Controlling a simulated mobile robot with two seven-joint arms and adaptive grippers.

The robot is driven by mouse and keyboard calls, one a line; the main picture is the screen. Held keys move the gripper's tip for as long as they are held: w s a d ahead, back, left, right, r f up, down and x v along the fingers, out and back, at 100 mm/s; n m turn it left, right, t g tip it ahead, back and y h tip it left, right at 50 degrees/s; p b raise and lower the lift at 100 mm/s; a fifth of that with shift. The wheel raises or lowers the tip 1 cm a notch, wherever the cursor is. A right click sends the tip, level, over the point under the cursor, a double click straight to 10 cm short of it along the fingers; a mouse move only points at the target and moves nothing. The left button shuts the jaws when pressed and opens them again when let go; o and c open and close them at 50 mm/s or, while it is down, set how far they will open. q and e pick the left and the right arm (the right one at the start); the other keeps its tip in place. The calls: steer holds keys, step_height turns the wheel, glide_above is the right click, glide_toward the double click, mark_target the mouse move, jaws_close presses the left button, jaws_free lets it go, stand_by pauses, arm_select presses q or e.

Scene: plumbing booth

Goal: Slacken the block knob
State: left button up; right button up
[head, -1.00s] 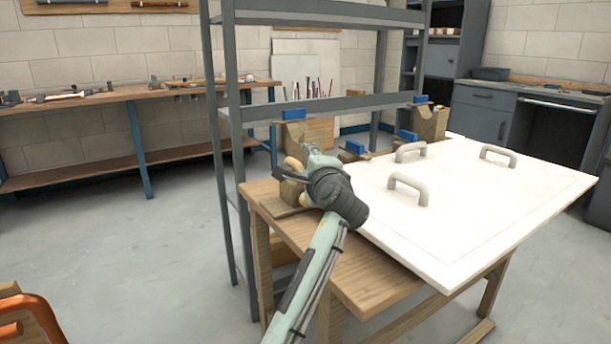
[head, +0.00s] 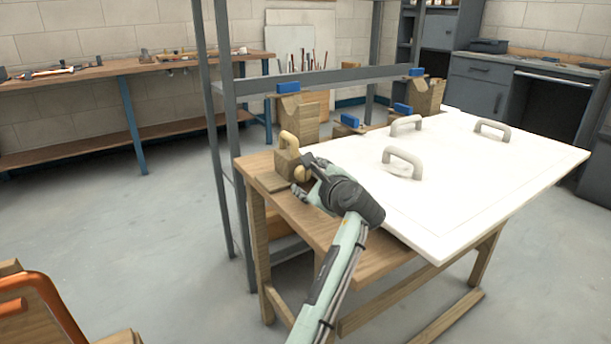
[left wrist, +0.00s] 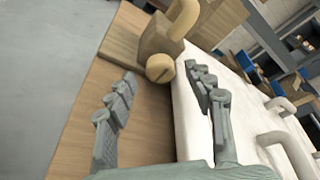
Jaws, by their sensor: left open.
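The block (head: 287,163) is a wooden block with a tan loop handle on top, standing on the table's left end. Its round knob (head: 302,173), pale wood, sticks out of the block's side. In the left wrist view the knob (left wrist: 160,68) shows a dark slot across its face, with the block (left wrist: 155,40) behind it. My left gripper (head: 304,177) is open, its fingers pointing at the knob. In the left wrist view the knob appears between and just beyond the two fingertips; I cannot tell whether they touch it. My right gripper is not in view.
The wooden table (head: 340,238) carries a large white panel (head: 470,180) with several grey handles, right of the gripper. Wooden supports with blue tops (head: 297,115) stand along the far side. A grey rack (head: 222,130) rises behind. An orange-framed object (head: 45,300) is at lower left.

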arm_select(q)
steer(key=shift+x, duration=1.1)
steer(key=shift+c, duration=0.3)
steer(key=c, duration=1.1)
